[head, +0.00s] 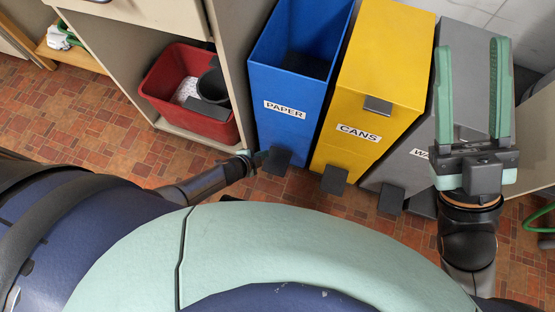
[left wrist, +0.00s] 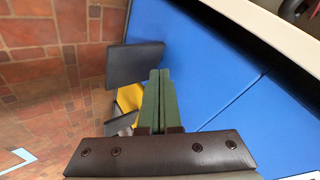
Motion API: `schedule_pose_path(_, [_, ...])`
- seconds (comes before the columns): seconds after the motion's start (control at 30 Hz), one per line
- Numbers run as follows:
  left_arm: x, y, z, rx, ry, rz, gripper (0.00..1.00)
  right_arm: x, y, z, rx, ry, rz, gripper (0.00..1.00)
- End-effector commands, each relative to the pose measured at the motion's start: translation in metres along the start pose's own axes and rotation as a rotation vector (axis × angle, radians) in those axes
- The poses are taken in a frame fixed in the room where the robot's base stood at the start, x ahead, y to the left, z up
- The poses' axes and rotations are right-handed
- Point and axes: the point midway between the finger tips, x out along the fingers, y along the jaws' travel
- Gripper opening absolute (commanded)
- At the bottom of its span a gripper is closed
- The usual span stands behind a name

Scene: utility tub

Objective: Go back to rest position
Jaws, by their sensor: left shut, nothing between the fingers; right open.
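My left gripper (head: 258,158) is low in front of the blue bin, close to its pedal, and its fingers are small and partly hard to see in the head view. In the left wrist view its two green fingers (left wrist: 158,100) are pressed together with nothing between them, in front of the blue bin's face. My right gripper (head: 472,90) is raised at the right, in front of the grey bin, with its two green fingers wide apart and empty.
A blue PAPER bin (head: 283,124) with an open top, a closed yellow CANS bin (head: 375,60) and a grey bin (head: 400,160) stand side by side. Black pedals (head: 334,180) stick out below. A red tub (head: 190,120) holding dark items sits in the cabinet (head: 228,50) at left.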

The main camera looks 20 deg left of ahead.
Motion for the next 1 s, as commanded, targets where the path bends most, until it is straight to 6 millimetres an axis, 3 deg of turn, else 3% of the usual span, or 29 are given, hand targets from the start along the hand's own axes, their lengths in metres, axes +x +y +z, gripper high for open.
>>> schedule_pose_path(0.03, [0.007, 0.022, -0.068, -0.044, 0.087, 0.02, 0.0, 0.001, 0.0, -0.001, 0.0, 0.0, 0.0, 0.5])
schedule_pose_path(0.23, [0.011, 0.025, -0.065, -0.043, 0.087, 0.02, 0.0, -0.003, -0.002, 0.003, 0.0, 0.0, 0.0, 0.5])
schedule_pose_path(0.43, [0.028, 0.039, -0.054, -0.04, 0.086, 0.021, 0.0, -0.018, -0.01, 0.019, 0.0, 0.0, 0.0, 0.5])
schedule_pose_path(0.63, [0.023, 0.017, -0.049, -0.031, 0.087, 0.011, 0.0, -0.018, -0.007, 0.016, 0.009, 0.009, 0.005, 0.5])
schedule_pose_path(1.0, [0.008, 0.004, -0.043, -0.045, 0.087, 0.027, 0.0, -0.015, -0.002, 0.01, 0.026, 0.028, 0.017, 0.5])
